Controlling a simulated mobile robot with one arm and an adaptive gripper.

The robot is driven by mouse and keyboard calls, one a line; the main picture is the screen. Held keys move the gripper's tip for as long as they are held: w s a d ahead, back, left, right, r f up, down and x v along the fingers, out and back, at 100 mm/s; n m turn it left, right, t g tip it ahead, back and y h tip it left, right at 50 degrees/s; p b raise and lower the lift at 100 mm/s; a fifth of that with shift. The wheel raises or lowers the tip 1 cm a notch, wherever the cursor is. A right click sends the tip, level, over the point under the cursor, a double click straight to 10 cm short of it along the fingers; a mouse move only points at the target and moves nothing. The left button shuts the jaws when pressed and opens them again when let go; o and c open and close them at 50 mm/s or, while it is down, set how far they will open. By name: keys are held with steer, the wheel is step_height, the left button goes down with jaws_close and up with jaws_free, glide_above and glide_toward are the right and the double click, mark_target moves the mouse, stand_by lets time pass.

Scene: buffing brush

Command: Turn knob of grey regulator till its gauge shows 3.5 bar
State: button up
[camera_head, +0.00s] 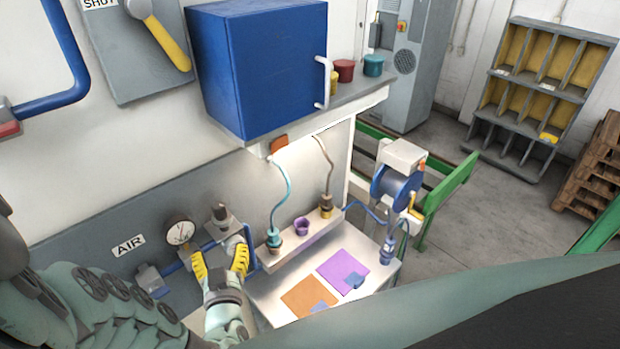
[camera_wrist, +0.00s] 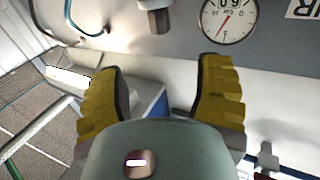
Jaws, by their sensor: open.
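The grey regulator (camera_head: 222,226) is on the blue air pipe against the grey wall panel. A dark knob-like part sticks up from it. A grey fitting, probably part of it, shows at the top of the wrist view (camera_wrist: 155,18). A round white gauge (camera_head: 180,231) is to its left. In the wrist view the gauge (camera_wrist: 229,18) appears upside down with a red needle; I cannot read the pressure. My gripper (camera_head: 220,264) is open, its yellow fingers apart just below the regulator. In the wrist view nothing is held between the fingers (camera_wrist: 160,88).
A metal bench (camera_head: 262,291) at right holds cups on a ledge, an orange mat (camera_head: 310,298) and a purple mat (camera_head: 342,272). A blue cabinet (camera_head: 262,75) overhangs above. Blue piping runs close to my gripper. A yellow lever (camera_head: 168,42) is at upper left.

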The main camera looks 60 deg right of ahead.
mark_target(219, 212)
steer(key=b+x, duration=0.2)
steer(key=x, duration=0.2)
steer(key=b+x, duration=0.3)
steer(key=x, duration=0.2)
steer(key=shift+w+d+f, duration=0.15)
steer(key=shift+d+f, duration=0.05)
steer(key=shift+d, duration=0.1)
steer(key=shift+w+d+r+p, duration=0.15)
steer(key=shift+r+p, duration=0.1)
steer(key=shift+p, duration=0.1)
steer(key=shift+x, duration=2.25)
steer(key=shift+f, duration=0.1)
steer(key=shift+w, duration=0.1)
jaws_close()
